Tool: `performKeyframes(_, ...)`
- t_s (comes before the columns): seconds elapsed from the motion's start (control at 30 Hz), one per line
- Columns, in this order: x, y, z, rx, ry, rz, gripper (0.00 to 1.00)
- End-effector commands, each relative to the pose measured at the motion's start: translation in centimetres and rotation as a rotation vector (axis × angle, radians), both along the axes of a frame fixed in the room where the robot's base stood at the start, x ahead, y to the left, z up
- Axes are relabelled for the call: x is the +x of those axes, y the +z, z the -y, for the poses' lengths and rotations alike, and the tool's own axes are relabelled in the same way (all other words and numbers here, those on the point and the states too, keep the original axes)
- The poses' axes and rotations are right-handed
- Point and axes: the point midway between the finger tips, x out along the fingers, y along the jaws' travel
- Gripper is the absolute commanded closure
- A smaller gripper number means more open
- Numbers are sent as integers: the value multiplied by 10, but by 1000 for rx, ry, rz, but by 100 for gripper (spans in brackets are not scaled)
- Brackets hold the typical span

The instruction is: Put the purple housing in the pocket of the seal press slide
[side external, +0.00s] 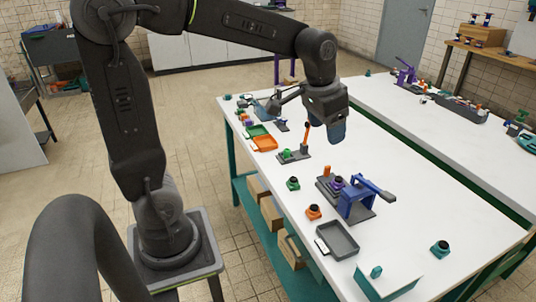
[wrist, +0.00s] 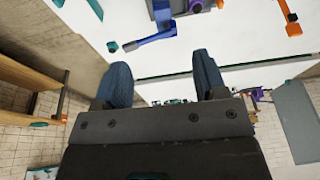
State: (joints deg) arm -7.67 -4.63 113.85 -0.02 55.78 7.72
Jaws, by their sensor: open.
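The purple housing (side external: 338,183), with a dark round top, stands upright on the slide side of the blue seal press (side external: 356,200). It looks to be at the slide's pocket, but it is too small to tell how deep it sits. The press lever points to the right. My gripper (side external: 334,132) is over the table, behind the press and clear of it. In the wrist view its two blue fingers (wrist: 160,64) are spread apart with nothing between them. The blue press (wrist: 150,40) shows at the top of that view.
Green (side external: 293,183), orange (side external: 314,212) and teal (side external: 440,248) housings stand around the press. A grey tray (side external: 337,240) lies in front. A fixture with an orange lever (side external: 294,154) stands to the left. The table right of the press is largely clear.

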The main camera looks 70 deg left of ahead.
Motion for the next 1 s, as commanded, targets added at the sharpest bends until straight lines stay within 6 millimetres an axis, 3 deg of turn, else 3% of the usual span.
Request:
performKeyframes(0.03, -22, 8, 9, 0, -5, 35, 35)
performKeyframes(0.2, -87, 15, 31, -9, -7, 127, 35)
performKeyframes(0.4, -140, 4, 45, -26, -8, 205, 35)
performKeyframes(0.6, -158, -4, 48, -34, -9, 232, 35)
performKeyframes(1.0, -158, -4, 48, -34, -8, 232, 35)
